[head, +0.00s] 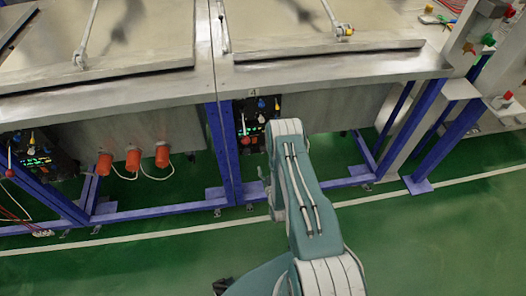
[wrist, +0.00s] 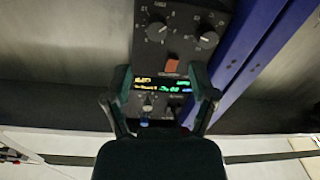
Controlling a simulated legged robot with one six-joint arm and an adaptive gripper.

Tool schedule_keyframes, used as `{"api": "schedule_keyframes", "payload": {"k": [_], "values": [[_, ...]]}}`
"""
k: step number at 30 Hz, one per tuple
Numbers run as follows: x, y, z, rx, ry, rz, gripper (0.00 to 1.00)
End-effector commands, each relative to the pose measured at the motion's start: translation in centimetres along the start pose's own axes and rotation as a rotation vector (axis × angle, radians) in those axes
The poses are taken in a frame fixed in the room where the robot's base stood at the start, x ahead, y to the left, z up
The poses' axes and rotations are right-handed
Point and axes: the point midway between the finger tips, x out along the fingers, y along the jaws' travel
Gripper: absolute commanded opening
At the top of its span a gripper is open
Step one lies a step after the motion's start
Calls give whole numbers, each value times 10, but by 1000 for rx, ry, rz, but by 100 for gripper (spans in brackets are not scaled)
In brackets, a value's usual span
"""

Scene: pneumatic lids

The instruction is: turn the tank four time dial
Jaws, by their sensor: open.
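The tank four control panel (head: 244,122) is below the tank's front edge, under a small "4" sign (head: 253,92); my arm hides part of it. In the wrist view the dark panel (wrist: 180,53) fills the upper middle. It has two black dials with white marks, a left dial (wrist: 157,31) and a right dial (wrist: 208,40). I cannot read which is the time dial. A red switch (wrist: 172,66) and a lit display (wrist: 162,85) lie nearer me. My gripper (wrist: 160,72) is open and empty, its fingers on either side of the display, short of both dials. The head view does not show the gripper.
Blue frame posts (head: 224,150) stand left of the panel; one blue post (wrist: 250,55) runs close to it in the wrist view. Another panel (head: 35,152) and orange-red cylinders (head: 133,161) are at left. The green floor (head: 440,240) in front is open.

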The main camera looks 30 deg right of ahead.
Motion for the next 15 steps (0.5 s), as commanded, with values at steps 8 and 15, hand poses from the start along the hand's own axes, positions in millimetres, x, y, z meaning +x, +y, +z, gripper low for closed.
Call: {"api": "schedule_keyframes", "payload": {"k": [8, 15], "values": [[52, 1, 0, 0, 1, 1, 74], [76, 1, 0, 0, 0, 1, 74]]}}
